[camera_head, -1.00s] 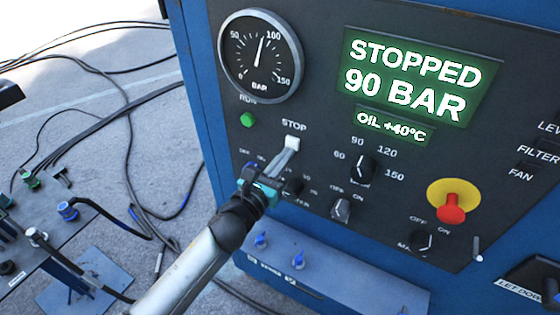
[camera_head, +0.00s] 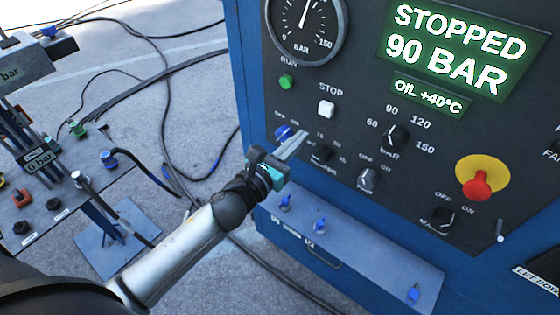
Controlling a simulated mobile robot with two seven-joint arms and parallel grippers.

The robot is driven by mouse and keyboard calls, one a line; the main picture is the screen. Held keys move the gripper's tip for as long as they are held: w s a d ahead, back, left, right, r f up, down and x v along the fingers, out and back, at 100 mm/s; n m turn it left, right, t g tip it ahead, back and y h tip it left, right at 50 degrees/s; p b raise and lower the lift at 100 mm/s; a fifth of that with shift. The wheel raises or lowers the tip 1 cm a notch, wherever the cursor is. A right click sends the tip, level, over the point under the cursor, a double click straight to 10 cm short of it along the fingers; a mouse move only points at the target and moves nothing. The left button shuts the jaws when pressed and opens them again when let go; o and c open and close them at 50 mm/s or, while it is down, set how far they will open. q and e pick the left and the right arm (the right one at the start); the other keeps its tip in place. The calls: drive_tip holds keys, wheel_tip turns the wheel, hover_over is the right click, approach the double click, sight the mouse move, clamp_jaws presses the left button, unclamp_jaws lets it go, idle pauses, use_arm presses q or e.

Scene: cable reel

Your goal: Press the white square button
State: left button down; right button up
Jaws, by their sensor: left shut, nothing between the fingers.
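The white square button (camera_head: 326,109) sits on the dark control panel under the label STOP, right of and below the green RUN button (camera_head: 287,82). It is in plain view and nothing covers it. My left gripper (camera_head: 298,140) is shut and empty. Its fingertips are below and left of the white button, apart from it in the picture, in front of the lower knobs. The display (camera_head: 455,48) reads STOPPED, 90 BAR. My right gripper is not in view.
Several black knobs (camera_head: 396,138) and a red emergency button (camera_head: 478,184) on yellow are right of the gripper. A blue knob (camera_head: 284,132) is close beside the fingers. A ledge with blue valves (camera_head: 320,225) is below. A second console (camera_head: 60,200) stands left.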

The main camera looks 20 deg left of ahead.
use_arm(q)
drive_tip(key=b+v, duration=0.1)
drive_tip(key=v, duration=0.5)
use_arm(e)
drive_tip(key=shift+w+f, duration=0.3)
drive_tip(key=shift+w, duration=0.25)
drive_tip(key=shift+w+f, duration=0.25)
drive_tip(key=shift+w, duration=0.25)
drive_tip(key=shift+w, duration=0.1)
